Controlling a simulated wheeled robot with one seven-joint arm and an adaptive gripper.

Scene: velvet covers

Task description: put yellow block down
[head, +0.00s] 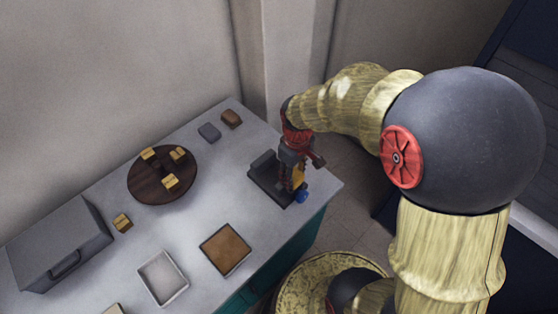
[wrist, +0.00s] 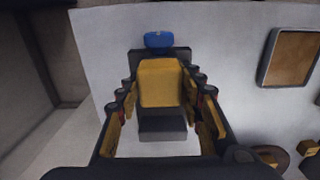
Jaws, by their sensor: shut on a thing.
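The yellow block (wrist: 160,84) is between the fingertips of my gripper (wrist: 160,92) in the wrist view. My gripper is shut on it. In the head view the gripper (head: 295,168) points down over the right end of the counter, and a sliver of the yellow block (head: 298,175) shows beside it. A dark grey stand (head: 266,182) is right by the gripper and also shows behind and below the block in the wrist view (wrist: 162,132). I cannot tell whether the block touches it.
A small blue object (head: 301,196) is close to the stand. The grey counter (head: 215,195) also holds a round dark board (head: 148,186) with several tan blocks, a brown-topped square tray (head: 225,249), a white tray (head: 162,278) and a grey box (head: 60,246).

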